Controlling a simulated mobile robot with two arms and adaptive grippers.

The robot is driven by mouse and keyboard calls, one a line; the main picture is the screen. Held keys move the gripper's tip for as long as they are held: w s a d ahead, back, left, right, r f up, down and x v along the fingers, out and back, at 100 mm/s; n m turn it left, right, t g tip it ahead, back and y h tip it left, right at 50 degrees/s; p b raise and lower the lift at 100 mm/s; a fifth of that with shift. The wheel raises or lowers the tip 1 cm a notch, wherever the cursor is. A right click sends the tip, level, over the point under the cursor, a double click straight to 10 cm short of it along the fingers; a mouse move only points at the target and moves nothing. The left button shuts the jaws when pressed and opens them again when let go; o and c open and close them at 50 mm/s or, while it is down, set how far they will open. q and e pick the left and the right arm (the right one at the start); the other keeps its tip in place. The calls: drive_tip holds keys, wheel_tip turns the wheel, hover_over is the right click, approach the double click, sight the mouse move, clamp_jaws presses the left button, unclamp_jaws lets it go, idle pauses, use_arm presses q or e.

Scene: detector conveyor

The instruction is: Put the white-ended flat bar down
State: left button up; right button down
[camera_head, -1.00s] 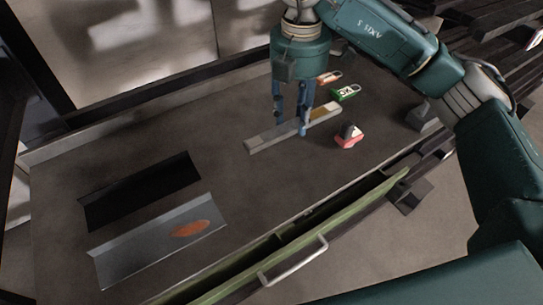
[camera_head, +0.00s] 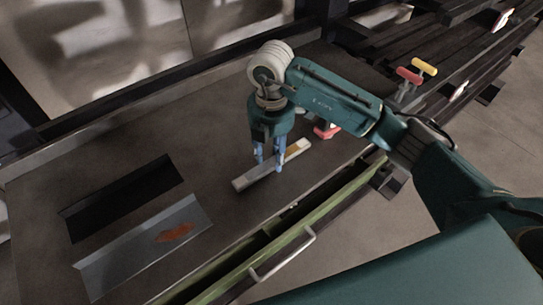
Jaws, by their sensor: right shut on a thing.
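The flat bar (camera_head: 249,179) is pale grey to white at its ends, with a tan patch near its right end. It lies slantwise in my right gripper (camera_head: 269,164), whose blue fingers are shut on it from either side. The bar is over the dark table top, right of the two recesses. I cannot tell whether it touches the table or hangs just above it. My left gripper is not in view.
A black recess (camera_head: 120,200) and a grey tray-like recess (camera_head: 130,258) with an orange mark lie at left. A red object (camera_head: 326,132) is partly hidden behind my right arm. A green-edged drawer with a handle (camera_head: 284,256) runs along the front. Bare table surrounds the bar.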

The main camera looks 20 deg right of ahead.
sight(271, 160)
drive_tip(key=shift+f, duration=0.55)
drive_tip(key=shift+f, duration=0.1)
drive_tip(key=c, duration=1.2)
unclamp_jaws()
wheel_tip(271, 160, up, 12)
drive_tip(key=b, duration=0.1)
